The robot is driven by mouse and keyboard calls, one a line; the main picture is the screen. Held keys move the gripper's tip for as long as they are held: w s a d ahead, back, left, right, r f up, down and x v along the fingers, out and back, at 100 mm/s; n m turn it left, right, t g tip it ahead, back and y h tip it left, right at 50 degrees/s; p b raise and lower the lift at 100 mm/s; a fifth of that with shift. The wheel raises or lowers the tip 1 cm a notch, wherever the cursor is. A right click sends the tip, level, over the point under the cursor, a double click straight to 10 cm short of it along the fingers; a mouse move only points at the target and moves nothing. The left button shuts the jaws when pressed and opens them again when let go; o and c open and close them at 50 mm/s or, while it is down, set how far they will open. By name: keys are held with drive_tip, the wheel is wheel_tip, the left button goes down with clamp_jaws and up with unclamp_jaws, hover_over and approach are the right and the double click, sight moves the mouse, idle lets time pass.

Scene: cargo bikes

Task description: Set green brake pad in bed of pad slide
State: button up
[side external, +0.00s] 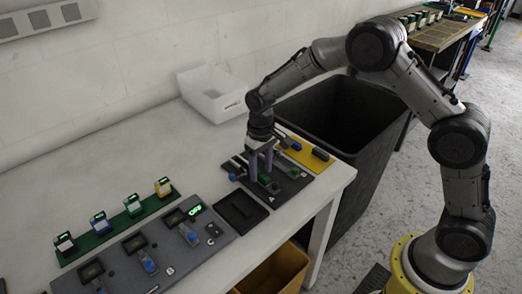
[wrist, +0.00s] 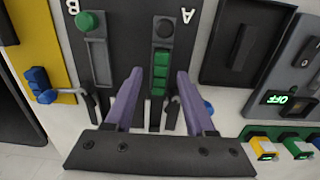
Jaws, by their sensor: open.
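The green brake pad (wrist: 160,72), a ribbed green block, lies in the channel of the slide marked A in the wrist view. It shows small beside my fingers in the side view (side external: 265,180). A black round knob (wrist: 164,27) sits at the end of that slide. The slide marked B (wrist: 97,52) has a green round knob (wrist: 88,22) and an empty grey channel. My gripper (wrist: 158,74) is open, its two purple fingers on either side of the green pad. Whether they touch it cannot be told. It points down over the dark board (side external: 287,187) in the side view (side external: 261,172).
A yellow plate (side external: 305,153) with blue and dark pieces lies behind the board. A black tray (side external: 242,210) and a grey panel (side external: 165,250) with an OFF display are to the left. A white bin (side external: 213,93) stands at the wall. A large dark bin (side external: 345,120) stands beside the table.

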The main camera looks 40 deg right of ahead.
wheel_tip(320, 180, up, 13)
wheel_tip(320, 180, up, 4)
drive_tip(key=t, duration=0.1)
hover_over(261, 173)
drive_tip(key=s+d+r+t, duration=0.1)
drive_tip(key=s+d+r, duration=0.1)
drive_tip(key=s+r, duration=0.4)
drive_tip(key=s+d+r+t, duration=0.2)
drive_tip(key=s, duration=0.7)
drive_tip(key=s+d+r+t, duration=0.1)
drive_tip(key=s+r, duration=0.2)
drive_tip(key=s, duration=0.7)
drive_tip(key=s+f, duration=0.5)
drive_tip(key=f, duration=0.2)
drive_tip(key=shift+s+d+t, duration=0.25)
drive_tip(key=shift+s+t, duration=0.05)
drive_tip(key=shift+s, duration=0.1)
